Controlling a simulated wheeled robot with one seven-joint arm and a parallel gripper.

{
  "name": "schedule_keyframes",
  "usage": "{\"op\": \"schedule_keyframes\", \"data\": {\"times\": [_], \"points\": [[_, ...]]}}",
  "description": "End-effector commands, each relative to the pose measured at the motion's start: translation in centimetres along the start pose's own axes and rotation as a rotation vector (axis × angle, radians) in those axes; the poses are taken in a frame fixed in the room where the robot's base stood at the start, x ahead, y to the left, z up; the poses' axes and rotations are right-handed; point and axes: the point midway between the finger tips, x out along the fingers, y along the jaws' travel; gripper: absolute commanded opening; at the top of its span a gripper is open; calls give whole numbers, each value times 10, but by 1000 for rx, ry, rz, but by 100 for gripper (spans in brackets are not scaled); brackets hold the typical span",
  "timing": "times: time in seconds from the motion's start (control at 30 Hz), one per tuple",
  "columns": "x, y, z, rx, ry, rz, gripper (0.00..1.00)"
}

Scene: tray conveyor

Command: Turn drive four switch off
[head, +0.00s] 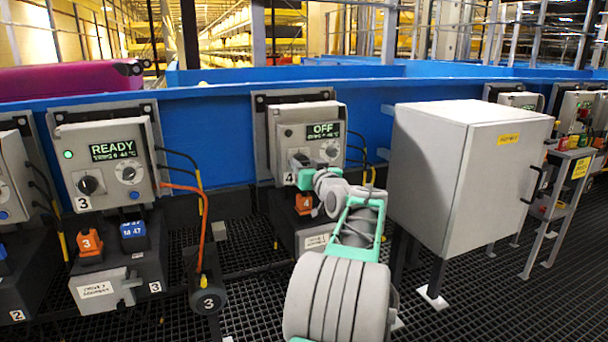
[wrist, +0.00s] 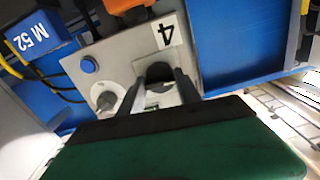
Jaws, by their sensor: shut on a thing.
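The drive four box (head: 289,136) is a grey control box marked 4, and its display (head: 323,130) reads OFF. A round dial (head: 331,151) sits below the display. My gripper (head: 302,163) is at the lower left of the box face and hides the switch in the head view. In the wrist view the black switch knob (wrist: 159,72) is between the two dark fingers of my gripper (wrist: 163,84), shut on it. The 4 label (wrist: 166,31), a blue button (wrist: 88,65) and the dial (wrist: 106,100) show around it.
The drive three box (head: 70,150) at left reads READY, with an orange cable (head: 203,225) beside it. A large grey cabinet (head: 430,170) stands close right of drive four. An orange block (head: 304,204) is below the box. A blue beam (head: 215,95) runs behind.

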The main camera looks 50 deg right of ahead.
Motion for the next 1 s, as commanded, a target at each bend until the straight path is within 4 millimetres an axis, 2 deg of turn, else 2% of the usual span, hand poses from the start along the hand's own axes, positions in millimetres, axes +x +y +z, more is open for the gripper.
{"op": "schedule_keyframes", "data": {"times": [0.03,0.3,0.77,0.8,1.0], "points": [[0,-1,5,-20,-3,-3,0],[0,-1,3,-100,-4,-3,0],[0,-1,2,-113,-4,-3,0],[0,-1,2,-113,-4,-3,42],[0,0,1,-113,-2,-2,58]]}}
